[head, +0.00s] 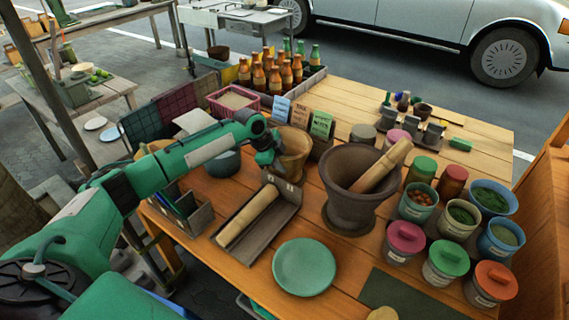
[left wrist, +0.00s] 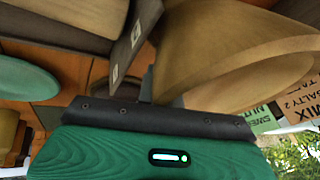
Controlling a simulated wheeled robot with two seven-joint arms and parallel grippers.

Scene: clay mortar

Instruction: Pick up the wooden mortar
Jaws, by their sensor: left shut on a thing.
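The wooden mortar (head: 297,148) is a tan, cup-shaped vessel standing near the middle of the wooden table, behind the tray with a pestle. My left gripper (head: 272,166) reaches it from the left and is shut on its near left side. In the left wrist view the mortar (left wrist: 225,50) fills the upper right, close against the gripper (left wrist: 155,88). The far fingertip is hidden by the mortar. I cannot tell whether its base is off the table. My right gripper is not in view.
A grey tray (head: 284,205) with a wooden pestle (head: 246,216) lies just in front. A large dark mortar (head: 345,205) with a pestle stands to the right. A teal plate (head: 304,268), a dark bowl (head: 223,163), card signs (head: 320,125) and several lidded jars crowd the table.

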